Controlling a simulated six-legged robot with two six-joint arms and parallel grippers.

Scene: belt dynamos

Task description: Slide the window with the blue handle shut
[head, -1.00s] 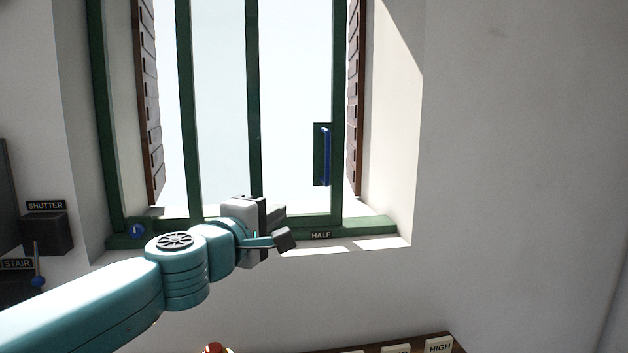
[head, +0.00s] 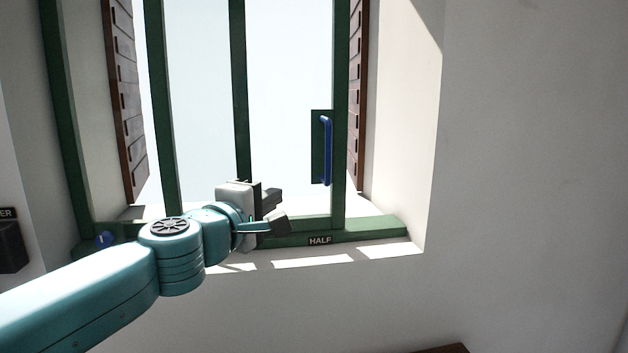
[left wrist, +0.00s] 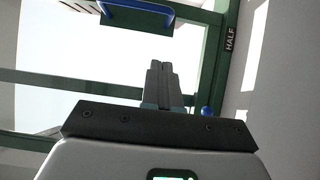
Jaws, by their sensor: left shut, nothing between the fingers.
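The window sash has a green frame (head: 339,90) with a blue bar handle (head: 326,150) on a green plate near its right upright. The handle also shows at the top of the left wrist view (left wrist: 140,6). A green sill track (head: 370,230) carries a label HALF (head: 320,240), right of my left gripper. My left gripper (head: 276,208) is shut and empty in front of the lower window, left of and below the handle, apart from it. Its closed fingers show in the left wrist view (left wrist: 161,85). My right gripper is not in view.
A round blue knob (head: 104,240) sits at the track's left end. Brown shutters (head: 124,100) stand open at both sides. A dark switch box (head: 12,246) is on the left wall. The wall at right is bare. A brown edge (head: 442,349) shows at the bottom.

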